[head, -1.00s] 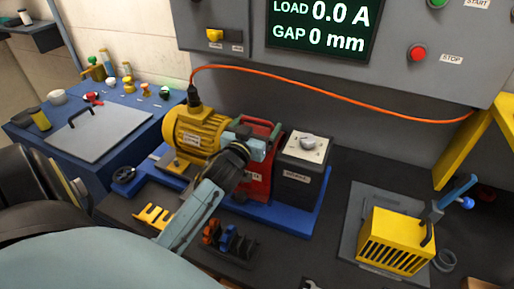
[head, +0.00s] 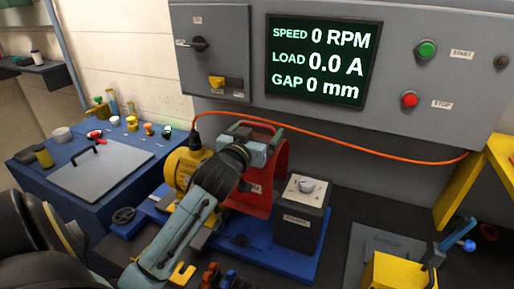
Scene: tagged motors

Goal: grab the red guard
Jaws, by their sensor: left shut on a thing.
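The red guard (head: 277,179) is in the middle of the head view, held up above the blue base plate (head: 285,262). My left gripper (head: 262,146) is shut on the guard near its top bar. The gripper and wrist cover the guard's left part. The yellow motor (head: 183,167) is left of the guard, partly hidden by my left arm. The black box with a dial (head: 302,213) stands on the base plate to the right of and below the guard. My right gripper is not in view.
An orange cable (head: 352,149) runs from the motor across to the right, behind the guard. A control panel with a screen (head: 320,62) is at the back. A yellow slotted box (head: 398,272) is at lower right. A blue bench (head: 55,188) is at left.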

